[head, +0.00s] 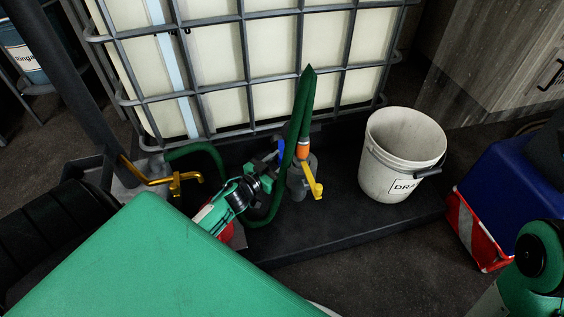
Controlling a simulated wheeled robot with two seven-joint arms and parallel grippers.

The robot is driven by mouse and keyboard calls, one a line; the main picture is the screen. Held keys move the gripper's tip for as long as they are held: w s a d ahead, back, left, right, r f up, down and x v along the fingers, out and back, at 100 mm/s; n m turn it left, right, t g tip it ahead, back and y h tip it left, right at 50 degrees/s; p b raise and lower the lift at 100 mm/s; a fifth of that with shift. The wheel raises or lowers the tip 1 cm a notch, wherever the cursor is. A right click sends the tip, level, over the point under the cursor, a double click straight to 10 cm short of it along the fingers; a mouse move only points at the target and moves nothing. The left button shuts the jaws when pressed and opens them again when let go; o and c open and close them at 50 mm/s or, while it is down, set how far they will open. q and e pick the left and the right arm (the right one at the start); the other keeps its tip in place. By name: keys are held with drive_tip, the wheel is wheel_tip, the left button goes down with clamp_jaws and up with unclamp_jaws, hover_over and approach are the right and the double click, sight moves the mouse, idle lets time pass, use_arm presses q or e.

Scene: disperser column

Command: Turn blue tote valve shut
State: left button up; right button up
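The caged white tote (210,105) stands across the back on a dark pallet-like base. A small blue piece, which looks like the tote valve's handle (281,149), shows low at the front of the tote. It is partly hidden by a green hose and my gripper. My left gripper (266,166) reaches in from the lower left, right beside the blue handle. Its fingers are small and dark against the valve, so I cannot tell whether they touch it or are closed. My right arm shows only at the lower right edge; its gripper is out of view.
A green hose (305,100) bends upward in front of the tote. A grey fitting with a yellow lever (316,187) stands right of my gripper. A brass tap (180,181) is at left. A white bucket (385,180) and blue container (495,205) are right.

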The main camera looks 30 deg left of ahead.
use_arm(q)
drive_tip(key=shift+w+d, duration=0.1)
drive_tip(key=shift+w, duration=0.55)
clamp_jaws()
